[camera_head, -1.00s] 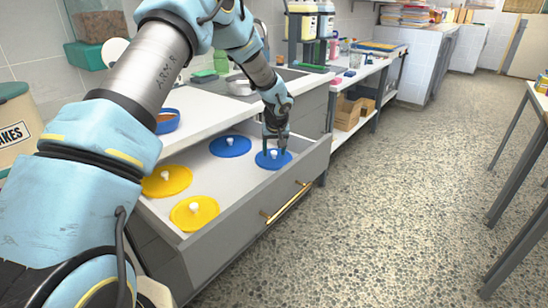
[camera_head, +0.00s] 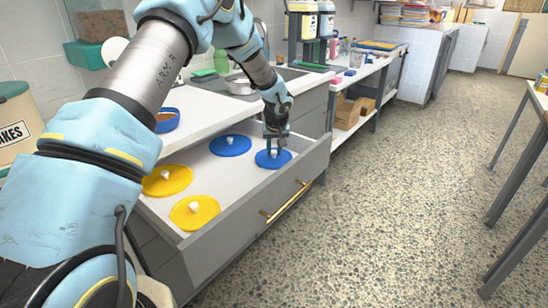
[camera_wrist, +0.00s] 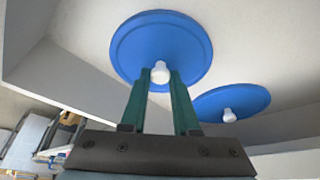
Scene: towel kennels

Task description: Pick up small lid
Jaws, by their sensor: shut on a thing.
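Several lids with white knobs lie in the open drawer (camera_head: 244,208). A blue lid (camera_head: 273,159) is at the drawer's right end, with my gripper (camera_head: 274,150) over it. In the wrist view, the gripper's two green fingers (camera_wrist: 160,78) are shut on the white knob (camera_wrist: 161,72) of this blue lid (camera_wrist: 160,35). A second blue lid (camera_head: 230,146) lies to its left; it also shows in the wrist view (camera_wrist: 240,98). Two yellow lids, one at the back (camera_head: 166,180) and one in front (camera_head: 195,212), lie at the drawer's left end.
The drawer has raised walls and a gold handle (camera_head: 287,202) on its front. The floor (camera_head: 400,200) to the right is clear.

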